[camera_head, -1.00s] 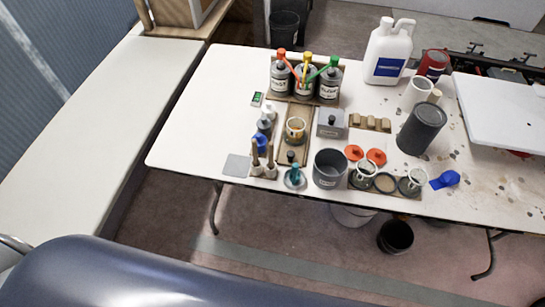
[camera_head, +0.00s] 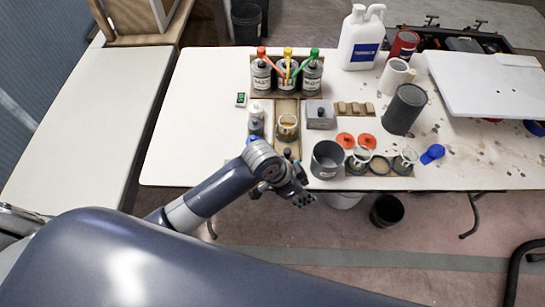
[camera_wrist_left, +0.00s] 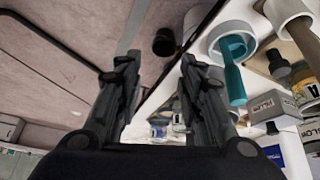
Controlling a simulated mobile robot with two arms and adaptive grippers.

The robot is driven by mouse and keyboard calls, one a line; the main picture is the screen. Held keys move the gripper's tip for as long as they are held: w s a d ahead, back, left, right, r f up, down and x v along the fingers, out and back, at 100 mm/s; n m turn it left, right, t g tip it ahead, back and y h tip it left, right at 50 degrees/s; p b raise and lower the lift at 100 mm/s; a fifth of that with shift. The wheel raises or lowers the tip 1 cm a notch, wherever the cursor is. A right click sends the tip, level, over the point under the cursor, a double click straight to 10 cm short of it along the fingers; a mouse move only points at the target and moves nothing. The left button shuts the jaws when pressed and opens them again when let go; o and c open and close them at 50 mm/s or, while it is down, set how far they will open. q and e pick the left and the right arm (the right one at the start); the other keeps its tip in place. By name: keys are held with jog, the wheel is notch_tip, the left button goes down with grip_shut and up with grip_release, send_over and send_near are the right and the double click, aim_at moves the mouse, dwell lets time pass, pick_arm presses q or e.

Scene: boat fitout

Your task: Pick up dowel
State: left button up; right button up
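My left arm reaches in from the left in the head view, with its gripper (camera_head: 303,197) just off the front edge of the table. In the left wrist view the two fingers (camera_wrist_left: 158,65) are wide apart with nothing between them. A brown wooden stick, apparently a dowel (camera_wrist_left: 303,38), stands in a white holder (camera_wrist_left: 284,10) at the upper right of the wrist view, right of the fingers and apart from them. In the head view my arm hides the stick's spot. My right gripper is not in view.
A teal-handled tool (camera_wrist_left: 234,72) in a white cup lies between the fingers and the stick. On the white table (camera_head: 195,130) stand a grey pot (camera_head: 327,160), a dark cylinder (camera_head: 404,108) and labelled bottles (camera_head: 312,76). The table's left part is clear.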

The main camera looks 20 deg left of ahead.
pick_arm(q)
notch_tip(320, 180, up, 3)
jog(key=w+d+m, duration=0.2)
jog(key=m, duration=0.1)
notch_tip(320, 180, up, 11)
jog(key=m+g+y, duration=0.3)
jog(key=m+y, duration=0.2)
jog(key=m, duration=0.1)
send_over(272, 144)
jog(key=shift+s+p, duration=0.15)
jog(key=shift+p, duration=0.15)
notch_tip(272, 144, down, 5)
jog(key=shift+d+r+p, duration=0.1)
jog(key=shift+r+p, duration=0.05)
jog(key=shift+p, duration=0.35)
jog(key=shift+f+p, duration=0.3)
jog(key=shift+f, duration=0.25)
notch_tip(272, 144, down, 5)
jog(key=shift+r+p, duration=0.15)
jog(key=shift+p, duration=0.65)
grip_shut()
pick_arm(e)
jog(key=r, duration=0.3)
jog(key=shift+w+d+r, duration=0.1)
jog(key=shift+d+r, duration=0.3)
